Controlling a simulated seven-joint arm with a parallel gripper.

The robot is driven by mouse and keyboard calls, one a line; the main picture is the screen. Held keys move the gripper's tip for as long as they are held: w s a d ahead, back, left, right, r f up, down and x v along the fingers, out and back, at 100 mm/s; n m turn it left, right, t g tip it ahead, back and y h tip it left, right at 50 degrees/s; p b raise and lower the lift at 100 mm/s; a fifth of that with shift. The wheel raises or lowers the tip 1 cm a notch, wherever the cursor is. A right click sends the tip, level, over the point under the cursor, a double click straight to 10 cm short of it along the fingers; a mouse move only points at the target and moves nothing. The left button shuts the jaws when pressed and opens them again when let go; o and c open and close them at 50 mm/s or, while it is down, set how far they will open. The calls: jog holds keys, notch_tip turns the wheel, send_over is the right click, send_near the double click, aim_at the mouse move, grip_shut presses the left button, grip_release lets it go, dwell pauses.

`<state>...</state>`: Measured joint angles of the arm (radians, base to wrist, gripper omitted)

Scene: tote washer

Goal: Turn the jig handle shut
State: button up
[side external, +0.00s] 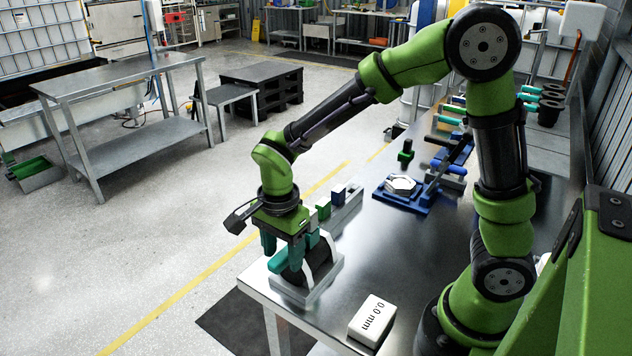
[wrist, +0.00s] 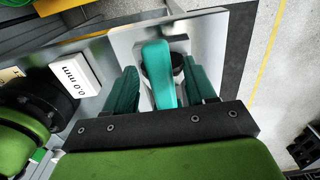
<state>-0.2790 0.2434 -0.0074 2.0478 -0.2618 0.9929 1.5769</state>
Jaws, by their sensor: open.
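The jig (side external: 322,282) sits at the near left corner of the metal bench, a pale base plate with upright grey cheeks and a dark round body. Its teal handle (side external: 278,262) sticks out toward the left in the side view. My gripper (side external: 289,245) is over the jig, pointing down. In the wrist view my gripper (wrist: 161,75) is open, one teal finger on each side of the handle, with visible gaps. Contact lower down is hidden.
A white block marked 0.0 mm (side external: 372,320) lies on the bench right of the jig. Behind the jig is a grey rail with small coloured blocks (side external: 338,194). A blue fixture (side external: 408,201) stands farther back. The bench (side external: 375,258) between them is clear.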

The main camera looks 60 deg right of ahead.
grip_shut()
jog(key=shift+w, duration=0.15)
dwell(0.4)
jog(key=w+d+m, duration=0.7)
jog(key=m, duration=1)
jog(key=shift+w+d+m, duration=0.15)
jog(key=shift+d+m, duration=0.05)
jog(key=shift+m, duration=0.2)
dwell(1.1)
jog(key=shift+d+r+m, duration=0.1)
jog(key=shift+d+m, duration=0.1)
jog(key=shift+m, duration=0.1)
dwell(0.4)
grip_release()
jog(key=shift+a, duration=0.1)
